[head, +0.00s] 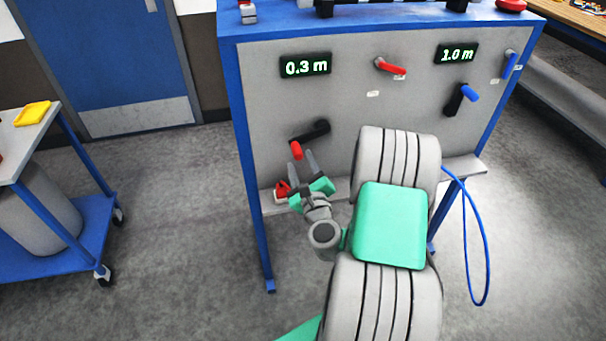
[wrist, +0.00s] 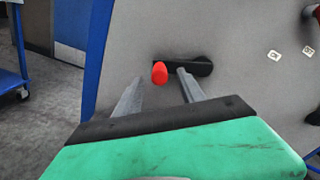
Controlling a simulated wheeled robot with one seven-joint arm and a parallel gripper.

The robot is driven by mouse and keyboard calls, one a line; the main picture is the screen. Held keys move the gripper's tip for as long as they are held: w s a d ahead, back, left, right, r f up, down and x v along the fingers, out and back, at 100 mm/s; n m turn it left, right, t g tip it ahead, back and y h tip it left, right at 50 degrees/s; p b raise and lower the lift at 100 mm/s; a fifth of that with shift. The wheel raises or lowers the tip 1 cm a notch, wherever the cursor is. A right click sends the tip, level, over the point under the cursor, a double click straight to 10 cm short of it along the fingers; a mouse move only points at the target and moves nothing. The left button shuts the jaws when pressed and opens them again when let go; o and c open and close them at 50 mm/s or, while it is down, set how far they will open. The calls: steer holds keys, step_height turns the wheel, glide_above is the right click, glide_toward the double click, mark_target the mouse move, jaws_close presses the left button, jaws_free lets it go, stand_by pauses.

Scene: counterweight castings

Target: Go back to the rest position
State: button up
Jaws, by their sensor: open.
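My gripper (head: 302,163) is in front of the grey panel (head: 345,100), at its lower left. Its two fingers are apart and hold nothing. Just beyond the fingertips is a black lever with a red grip (head: 296,150). In the wrist view the red grip (wrist: 159,72) shows ahead of the gap between the fingers (wrist: 158,92), with its black arm running right. I cannot tell whether a finger touches the lever. My arm reaches in from the bottom of the head view and covers part of the panel's lower right.
The panel has a 0.3 m display (head: 305,66), a 1.0 m display (head: 457,53), a red lever (head: 390,68) and a blue-gripped lever (head: 468,93). A blue hose (head: 486,260) hangs at the right. A blue cart (head: 60,235) stands at the left. Floor between is clear.

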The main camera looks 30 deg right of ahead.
steer(key=v, duration=0.2)
steer(key=shift+s+a, duration=0.1)
steer(key=shift+s, duration=0.25)
